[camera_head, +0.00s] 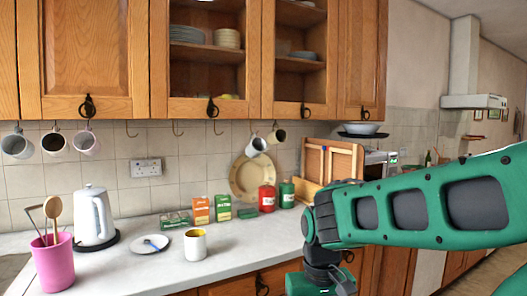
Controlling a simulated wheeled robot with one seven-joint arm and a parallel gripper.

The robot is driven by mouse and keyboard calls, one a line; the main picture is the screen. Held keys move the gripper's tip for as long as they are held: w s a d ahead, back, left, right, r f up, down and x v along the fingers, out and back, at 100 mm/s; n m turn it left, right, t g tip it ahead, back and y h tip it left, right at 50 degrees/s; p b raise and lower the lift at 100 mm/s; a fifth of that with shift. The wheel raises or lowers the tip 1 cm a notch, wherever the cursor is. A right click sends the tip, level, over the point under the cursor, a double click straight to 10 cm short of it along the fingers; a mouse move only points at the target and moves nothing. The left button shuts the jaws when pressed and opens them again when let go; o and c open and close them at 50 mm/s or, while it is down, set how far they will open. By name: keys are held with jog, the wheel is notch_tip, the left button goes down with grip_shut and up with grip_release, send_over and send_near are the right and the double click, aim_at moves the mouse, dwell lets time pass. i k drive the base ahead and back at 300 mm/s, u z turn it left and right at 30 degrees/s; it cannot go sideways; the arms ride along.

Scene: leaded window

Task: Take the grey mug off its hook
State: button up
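Several mugs hang from hooks under the wall cupboards. On the left hang a pale grey-white mug (17,146), a mug with a dark inside (54,143) and a whitish mug with a pinkish inside (85,142). Further right hang a pale mug (256,146) and a mug with a dark olive inside (278,137). I cannot tell for sure which one is the grey mug. My green arm reaches in from the right and bends down at the bottom, well below and right of the hanging mugs. My gripper's fingers are below the picture edge.
Empty hooks (178,130) lie between the mug groups.

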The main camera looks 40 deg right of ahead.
aim_at(257, 146)
jog(key=z, duration=0.25)
jog(key=i, duration=0.85)
jog(key=z, duration=0.05)
